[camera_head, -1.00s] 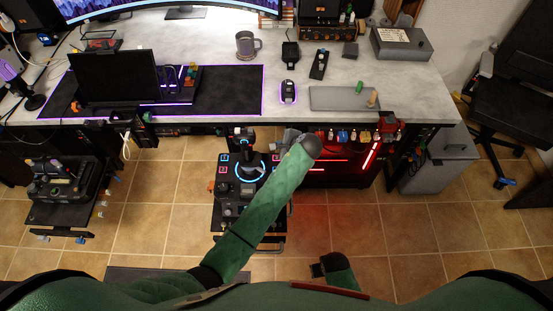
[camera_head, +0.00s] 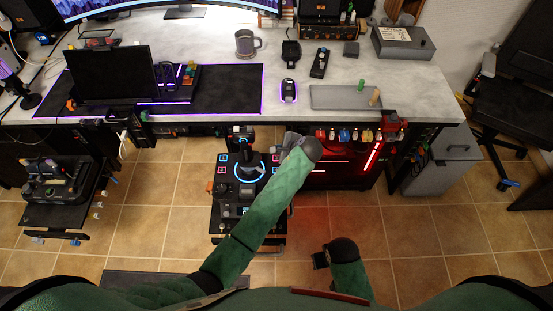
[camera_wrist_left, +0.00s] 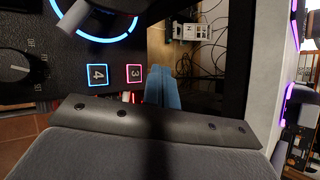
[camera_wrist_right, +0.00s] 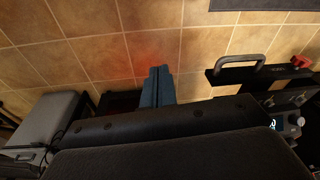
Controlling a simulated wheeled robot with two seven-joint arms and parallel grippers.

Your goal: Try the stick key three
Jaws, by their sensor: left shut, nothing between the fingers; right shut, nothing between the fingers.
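The stick base (camera_head: 238,190) is a black panel with a blue-ringed joystick (camera_head: 247,165) below the desk's front edge. In the left wrist view, key three (camera_wrist_left: 134,73) is a small square with a pinkish-red lit border. Key four (camera_wrist_left: 97,74), with a blue border, is beside it. My left gripper (camera_head: 289,141) is at the right side of the stick base. Its blue fingertips (camera_wrist_left: 164,86) are shut and empty, just right of key three; contact cannot be told. My right gripper (camera_head: 319,260) is low over the floor. Its fingertips (camera_wrist_right: 157,84) are shut and empty.
The desk (camera_head: 400,75) spans the back. A red-lit computer case (camera_head: 340,172) stands right of the stick base under the desk. A throttle unit (camera_head: 58,185) is on a stand at left. A grey bin (camera_head: 440,160) is at right. Open tile floor lies in front.

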